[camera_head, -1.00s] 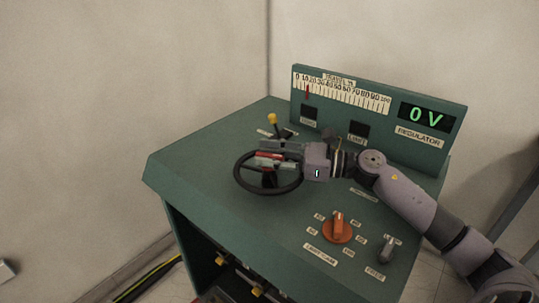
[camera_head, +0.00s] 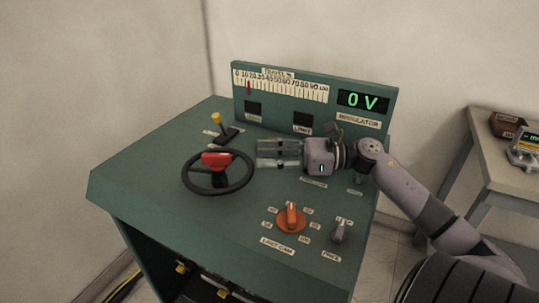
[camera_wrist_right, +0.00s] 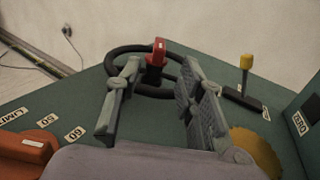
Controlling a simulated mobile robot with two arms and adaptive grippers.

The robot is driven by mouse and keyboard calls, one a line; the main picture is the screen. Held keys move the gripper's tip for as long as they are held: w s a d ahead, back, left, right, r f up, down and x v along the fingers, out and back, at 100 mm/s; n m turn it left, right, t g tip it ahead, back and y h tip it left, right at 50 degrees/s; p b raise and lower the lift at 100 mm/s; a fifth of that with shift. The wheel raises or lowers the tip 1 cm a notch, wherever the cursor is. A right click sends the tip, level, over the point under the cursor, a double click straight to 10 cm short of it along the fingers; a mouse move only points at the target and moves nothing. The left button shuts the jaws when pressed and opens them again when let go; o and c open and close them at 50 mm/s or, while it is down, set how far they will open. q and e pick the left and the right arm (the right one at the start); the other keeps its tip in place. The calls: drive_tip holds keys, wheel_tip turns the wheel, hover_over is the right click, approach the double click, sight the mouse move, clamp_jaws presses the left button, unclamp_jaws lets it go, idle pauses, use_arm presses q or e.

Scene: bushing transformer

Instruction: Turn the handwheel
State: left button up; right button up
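The black handwheel (camera_head: 186,186) lies on the sloped top of the green console, with a red part (camera_head: 215,160) across its hub. In the right wrist view the wheel (camera_wrist_right: 121,53) and its red part (camera_wrist_right: 155,62) show beyond the fingers. My right gripper (camera_head: 262,154) is open and empty, just right of the wheel in the head view, with its fingertips pointing at it. The fingers look apart from the rim. The display (camera_head: 363,100) reads 0 V, and a red pointer (camera_head: 249,87) stands near the low end of the travel scale. My left gripper is not in view.
A yellow-tipped lever (camera_head: 217,120) stands behind the wheel. An orange knob (camera_head: 291,219) and a grey knob (camera_head: 340,231) sit in front of my right arm. The upright panel (camera_head: 290,115) rises behind. A side table (camera_head: 487,170) with instruments stands at the right.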

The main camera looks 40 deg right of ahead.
sight(219, 154)
wheel_tip(219, 154, up, 7)
drive_tip(key=s+d+g+h+p, duration=0.3)
drive_tip(key=p, duration=0.7)
drive_tip(key=p+x, duration=0.2)
drive_tip(key=x, duration=0.6)
drive_tip(key=p+x, duration=0.3)
drive_tip(key=x, duration=0.6)
drive_tip(key=shift+w+d+f, duration=0.1)
drive_tip(key=shift+w+f, duration=0.25)
drive_tip(key=shift+w, duration=0.05)
drive_tip(key=shift+f, duration=0.15)
clamp_jaws()
drive_tip(key=shift+f, duration=0.1)
